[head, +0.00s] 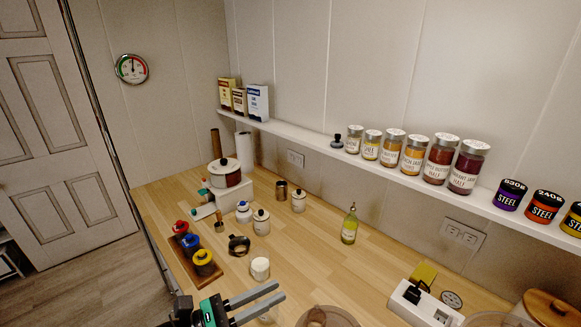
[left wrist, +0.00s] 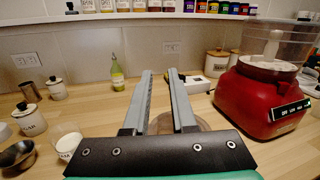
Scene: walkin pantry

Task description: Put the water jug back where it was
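No jug is clearly recognisable. A clear round-rimmed vessel (head: 326,318) is cut off by the bottom edge of the head view; I cannot tell whether it is the water jug. A clear rounded vessel (left wrist: 203,125) also shows low behind the fingers in the left wrist view, mostly hidden. My left gripper (head: 279,291) is above the wooden counter, left of the clear vessel in the head view. Its two fingers are apart with nothing between them, as the left wrist view also shows (left wrist: 160,72). My right gripper is not in view.
The wooden counter (head: 305,248) holds a white mug (head: 260,268), a green bottle (head: 349,227), lidded canisters (head: 261,222) and a white power strip (head: 424,306). A red food processor (left wrist: 262,97) stands at right in the wrist view. A wall shelf (head: 310,143) carries jars.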

